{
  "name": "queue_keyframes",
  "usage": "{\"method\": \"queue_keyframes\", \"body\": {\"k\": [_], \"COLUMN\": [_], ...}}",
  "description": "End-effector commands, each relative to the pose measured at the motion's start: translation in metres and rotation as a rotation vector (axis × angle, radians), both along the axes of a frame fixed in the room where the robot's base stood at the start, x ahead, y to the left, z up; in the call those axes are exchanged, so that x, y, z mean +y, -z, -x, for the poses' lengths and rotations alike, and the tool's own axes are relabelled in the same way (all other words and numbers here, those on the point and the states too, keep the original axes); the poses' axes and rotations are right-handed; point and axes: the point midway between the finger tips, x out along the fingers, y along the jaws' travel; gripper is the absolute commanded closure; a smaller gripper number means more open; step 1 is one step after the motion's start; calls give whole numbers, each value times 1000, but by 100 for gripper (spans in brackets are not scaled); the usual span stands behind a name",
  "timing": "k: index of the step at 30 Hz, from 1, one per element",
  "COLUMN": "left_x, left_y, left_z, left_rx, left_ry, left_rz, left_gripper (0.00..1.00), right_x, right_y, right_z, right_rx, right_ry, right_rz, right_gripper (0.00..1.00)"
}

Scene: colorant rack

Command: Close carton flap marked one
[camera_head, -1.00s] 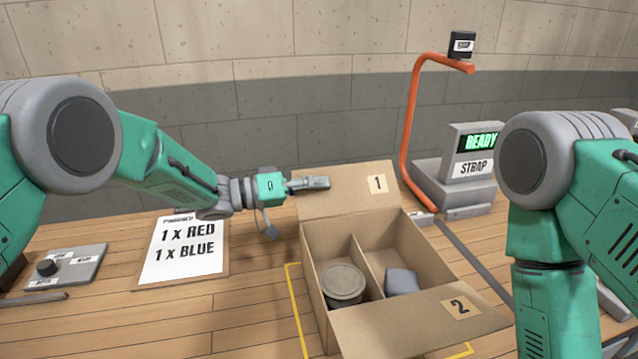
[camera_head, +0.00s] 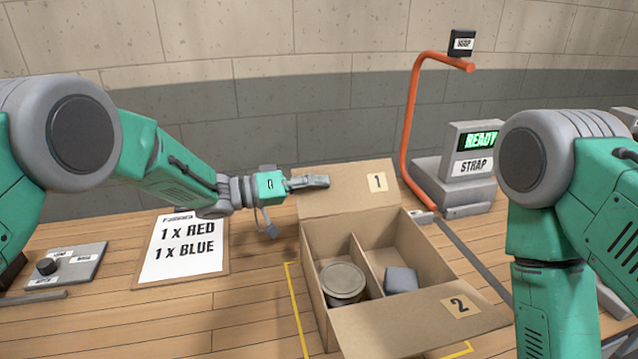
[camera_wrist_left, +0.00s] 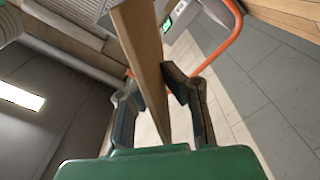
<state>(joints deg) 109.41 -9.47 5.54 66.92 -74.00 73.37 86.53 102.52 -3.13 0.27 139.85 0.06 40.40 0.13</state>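An open cardboard carton (camera_head: 318,296) stands on the bench. Its far flap marked 1 (camera_head: 345,203) stands up, tilted back. The near flap marked 2 (camera_head: 400,326) is folded outward toward me. My left gripper (camera_head: 313,182) is at the upper left edge of flap 1, one finger in front of it. In the left wrist view the flap's cardboard (camera_wrist_left: 143,45) runs between the two fingers (camera_wrist_left: 150,92), which look closed against both its faces. The carton holds a round grey-brown tin (camera_head: 343,281) and a blue-grey block (camera_head: 401,280), split by a divider. My right gripper is out of view.
A strap machine (camera_head: 455,180) with a READY display and an orange arch (camera_head: 408,120) stands behind right of the carton. An order sheet (camera_head: 186,249) and a control panel (camera_head: 68,266) lie to the left. Yellow tape (camera_head: 293,300) marks the bench around the carton.

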Motion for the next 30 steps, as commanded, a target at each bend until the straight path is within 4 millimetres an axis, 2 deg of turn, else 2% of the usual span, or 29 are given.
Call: {"method": "queue_keyframes", "body": {"k": [7, 9, 20, 25, 30], "left_x": [0, 0, 3, 24, 60], "left_y": [-1, -1, -1, -1, -1], "left_z": [0, 0, 0, 3, 11], "left_rx": [-1, -1, -1, -1, 0], "left_ry": [0, 0, -1, -4, -4], "left_rz": [1, 1, 1, 0, 1], "left_gripper": [100, 76, 76, 76, 76], "right_x": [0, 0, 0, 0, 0], "right_y": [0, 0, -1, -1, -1], "right_z": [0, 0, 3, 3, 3], "right_rx": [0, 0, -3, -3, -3], "right_ry": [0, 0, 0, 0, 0], "right_rz": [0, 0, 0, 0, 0], "right_gripper": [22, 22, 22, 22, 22]}}
